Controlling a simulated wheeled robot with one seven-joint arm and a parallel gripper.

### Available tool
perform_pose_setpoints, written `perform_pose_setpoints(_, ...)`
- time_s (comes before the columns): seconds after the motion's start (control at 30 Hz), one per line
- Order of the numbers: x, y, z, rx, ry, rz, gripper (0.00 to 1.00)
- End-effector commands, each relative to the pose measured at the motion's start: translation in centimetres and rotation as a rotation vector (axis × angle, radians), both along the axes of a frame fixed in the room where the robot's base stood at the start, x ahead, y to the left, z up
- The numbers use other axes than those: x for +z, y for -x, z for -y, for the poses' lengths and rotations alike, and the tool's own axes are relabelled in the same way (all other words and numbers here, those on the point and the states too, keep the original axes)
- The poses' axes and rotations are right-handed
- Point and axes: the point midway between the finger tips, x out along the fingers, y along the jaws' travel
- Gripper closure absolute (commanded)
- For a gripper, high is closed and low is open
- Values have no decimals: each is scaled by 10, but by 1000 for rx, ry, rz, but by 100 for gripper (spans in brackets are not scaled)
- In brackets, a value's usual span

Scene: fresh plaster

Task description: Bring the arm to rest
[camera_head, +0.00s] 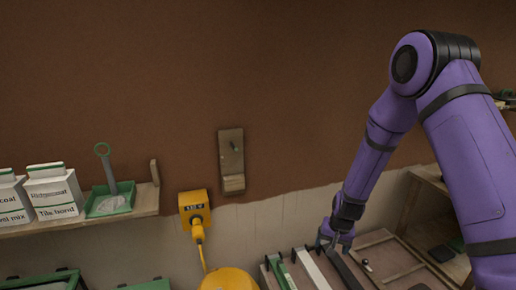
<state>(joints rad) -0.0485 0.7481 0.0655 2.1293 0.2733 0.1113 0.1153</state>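My purple arm comes in from the right and bends down to my gripper (336,242), which points down at the lower right of the head view. The gripper is small here, and I cannot tell whether its fingers are apart or closed. It is over the far end of a dark bar (345,270) lying in a wooden tray (393,257). I cannot tell whether it touches the bar.
A pale bar (313,270) and a green tool (283,273) lie left of the dark bar. A yellow power box (195,209) with a plug and cable is on the wall. A shelf (147,199) at left holds cartons (54,191) and a green tray (111,201). A wooden block (231,160) hangs mid-wall.

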Motion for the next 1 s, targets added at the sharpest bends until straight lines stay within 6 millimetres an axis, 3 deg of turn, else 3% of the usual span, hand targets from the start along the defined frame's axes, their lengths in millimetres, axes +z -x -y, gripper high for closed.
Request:
perform_pose_setpoints(0.03, 23, -1, 1, 9, -1, 17, 17)
perform_pose_setpoints(0.1, 50, 0, 3, 25, -1, 32, 17)
perform_pose_setpoints(0.47, 182, 30, 15, 98, 9, 103, 17)
perform_pose_setpoints(0.7, 256, 68, 24, 141, 28, 149, 17)
perform_pose_setpoints(1.0, 331, 132, 36, 189, 60, 205, 17)
